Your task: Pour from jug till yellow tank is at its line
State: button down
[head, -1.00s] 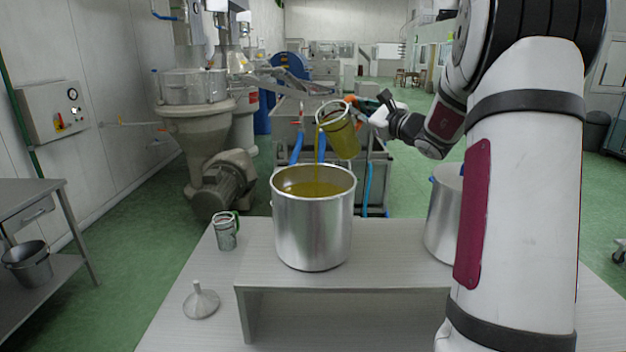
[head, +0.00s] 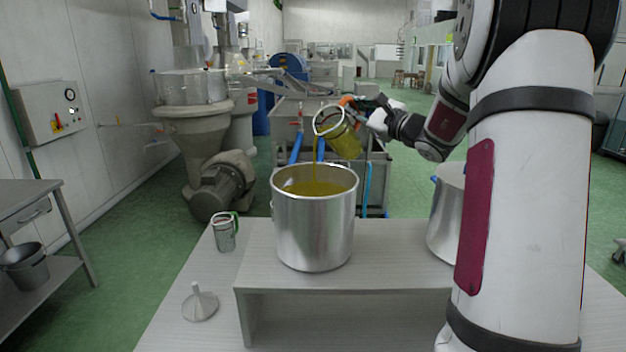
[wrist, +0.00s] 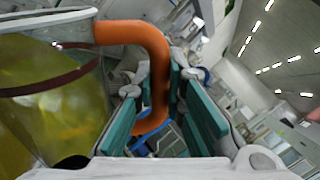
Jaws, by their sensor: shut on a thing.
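The clear jug (head: 346,142) holds yellow-green oil and is tipped to the left, its mouth above a steel tank. A thin stream of oil (head: 315,172) falls from its lip into the tank (head: 313,235). Oil shows inside the tank below the rim; I see no yellow marking or level line on it. My gripper (head: 372,110) is shut on the jug's orange handle, right of and above the tank. In the wrist view, the teal finger pads flank the orange handle (wrist: 155,65), and the jug (wrist: 50,95) with oil and a dark red ring fills the left.
A second steel tank (head: 447,215) stands at the right, partly hidden behind my arm. The tank stands on a raised shelf (head: 350,308).

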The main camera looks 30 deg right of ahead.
aim_at(345, 127)
jog(key=shift+s, duration=0.15)
jog(key=shift+f, duration=0.1)
jog(key=shift+n, duration=0.3)
jog(key=shift+a+n+y+b, duration=0.3)
jog(key=shift+a+n+b, duration=0.2)
jog(key=shift+n, duration=0.5)
dwell(0.5)
jog(key=shift+s+a+n+y+b, duration=0.1)
jog(key=shift+a+n+y+b, duration=0.2)
jog(key=shift+n, duration=0.55)
jog(key=shift+s+a+n+y+b, duration=0.15)
jog(key=shift+a+n, duration=0.25)
jog(key=shift+n, duration=0.45)
dwell(2.5)
